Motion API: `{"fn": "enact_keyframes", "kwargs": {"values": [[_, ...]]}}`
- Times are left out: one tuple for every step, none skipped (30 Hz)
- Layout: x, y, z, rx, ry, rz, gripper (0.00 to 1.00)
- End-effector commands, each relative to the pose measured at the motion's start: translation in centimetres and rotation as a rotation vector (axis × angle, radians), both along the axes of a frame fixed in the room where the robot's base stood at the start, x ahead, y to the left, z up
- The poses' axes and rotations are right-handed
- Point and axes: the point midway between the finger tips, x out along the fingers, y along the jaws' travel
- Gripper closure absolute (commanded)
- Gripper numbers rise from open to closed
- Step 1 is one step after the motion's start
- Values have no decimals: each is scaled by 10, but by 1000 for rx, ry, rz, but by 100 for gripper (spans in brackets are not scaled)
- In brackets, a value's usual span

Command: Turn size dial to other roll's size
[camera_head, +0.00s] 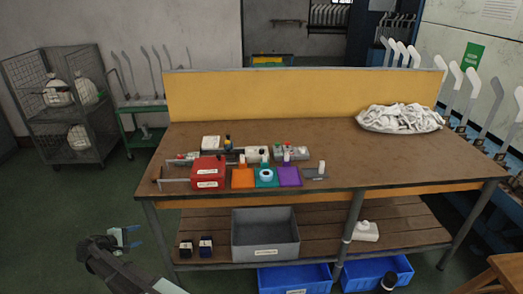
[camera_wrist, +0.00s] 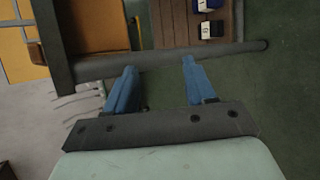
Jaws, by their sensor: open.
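My gripper (camera_head: 135,237) hangs low at the left front of the workbench, apart from the things on it. In the wrist view its two blue fingers (camera_wrist: 158,72) are spread with nothing between them. A red box (camera_head: 208,172) with white labels sits at the bench's left front. Orange, teal and purple pads lie beside it, and a white ring-shaped roll (camera_head: 266,174) is on the teal pad (camera_head: 266,183). Two small dark labelled items (camera_head: 186,248) (camera_head: 206,246) stand on the lower shelf; they also show in the wrist view (camera_wrist: 212,28). I cannot make out a size dial.
A grey bin (camera_head: 265,234) fills the middle of the lower shelf, with blue crates (camera_head: 294,279) below. A bench leg (camera_wrist: 190,52) crosses close beyond my fingers. A white heap (camera_head: 400,118) lies at back right. The bench's middle right is clear.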

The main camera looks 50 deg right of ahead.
Motion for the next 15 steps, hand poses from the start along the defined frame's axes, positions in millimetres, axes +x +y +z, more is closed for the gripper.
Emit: {"fn": "enact_keyframes", "kwargs": {"values": [[24,3,23,-32,-26,14,46],[33,4,36,-51,-37,21,46],[46,4,54,-75,-52,29,46],[54,4,66,-93,-62,33,46],[62,3,78,-108,-72,37,46],[71,1,93,-127,-83,39,46],[78,-1,104,-140,-89,39,46],[84,-5,115,-152,-95,38,46],[92,-10,129,-165,-101,34,46],[98,-15,139,-174,-106,31,46],[103,-22,149,-182,-107,25,46],[110,-35,162,-187,-106,12,46],[115,-46,171,-190,-105,0,46],[118,-59,179,-190,-99,-13,46],[121,-76,187,-185,-92,-31,46]]}}
